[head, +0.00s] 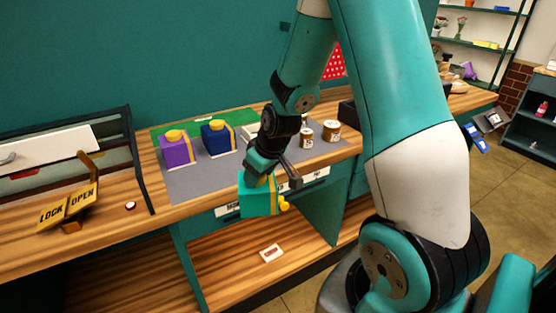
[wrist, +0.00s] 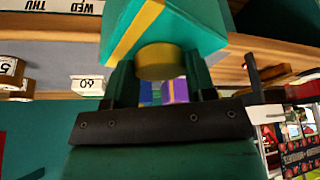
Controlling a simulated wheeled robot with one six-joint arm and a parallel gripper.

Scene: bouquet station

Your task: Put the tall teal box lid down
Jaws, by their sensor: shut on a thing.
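The tall teal box lid (head: 258,198) has a yellow band and a yellow knob. My gripper (head: 280,178) is at the lid. In the wrist view the lid (wrist: 175,32) fills the top middle, and the fingers of my gripper (wrist: 160,72) stand either side of its yellow knob, shut on it. The arm hides part of the counter behind.
A purple box (head: 177,152) and a blue box (head: 218,140) with yellow knobs stand on the grey mat (head: 195,182). Labelled jars (head: 331,131) stand at right. A lock/open sign (head: 68,207) is at left. A lower shelf (head: 225,265) holds a small card (head: 271,253).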

